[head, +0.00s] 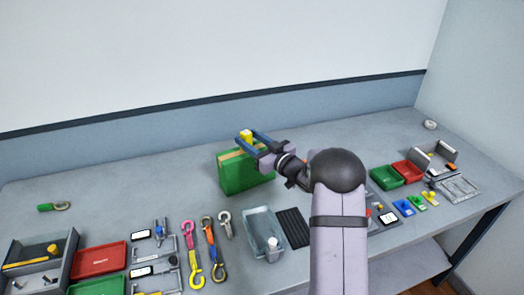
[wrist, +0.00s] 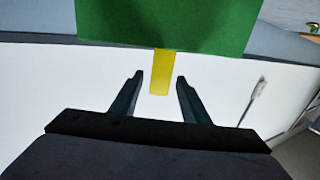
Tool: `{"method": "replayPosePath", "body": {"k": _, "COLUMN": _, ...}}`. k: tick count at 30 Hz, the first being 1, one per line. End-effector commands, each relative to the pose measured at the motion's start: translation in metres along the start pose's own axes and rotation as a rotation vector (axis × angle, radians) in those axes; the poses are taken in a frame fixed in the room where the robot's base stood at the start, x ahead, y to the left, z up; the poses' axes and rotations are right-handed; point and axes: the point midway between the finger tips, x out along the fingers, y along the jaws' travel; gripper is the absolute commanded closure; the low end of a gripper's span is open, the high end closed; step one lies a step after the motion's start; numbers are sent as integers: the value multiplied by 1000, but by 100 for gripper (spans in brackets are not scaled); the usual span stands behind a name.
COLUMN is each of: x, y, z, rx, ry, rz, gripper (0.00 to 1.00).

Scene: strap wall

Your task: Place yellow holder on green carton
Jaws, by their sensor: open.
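The green carton (head: 243,176) stands upright on the table, left of my arm, with a tan top. It also fills the top of the wrist view (wrist: 168,25). The yellow holder (head: 246,133) is at the carton's top. In the wrist view the yellow holder (wrist: 160,72) meets the carton's edge and sticks out from it. My gripper (head: 246,139) is open at the carton's top. In the wrist view its two fingers (wrist: 158,80) are on either side of the holder, with a gap on each side.
A clear bin (head: 262,236) and a black ridged mat (head: 294,228) lie in front of the carton. Colored hooks and straps (head: 210,245) and a red tray (head: 98,260) are at left. Green (head: 386,176) and red (head: 407,171) trays are at right. The table behind the carton is clear.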

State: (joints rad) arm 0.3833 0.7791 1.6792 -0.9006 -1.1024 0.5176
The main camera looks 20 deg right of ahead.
Motion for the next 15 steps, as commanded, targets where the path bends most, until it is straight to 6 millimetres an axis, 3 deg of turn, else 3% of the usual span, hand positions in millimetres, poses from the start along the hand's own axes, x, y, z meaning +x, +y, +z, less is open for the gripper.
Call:
{"method": "replayPosePath", "body": {"k": 6, "x": -37, "y": 1, "z": 1, "rx": -1, "ry": 0, "rz": 2, "gripper": 58}}
{"method": "replayPosePath", "body": {"k": 15, "x": -60, "y": 0, "z": 0, "rx": -1, "ry": 0, "rz": -1, "gripper": 58}}
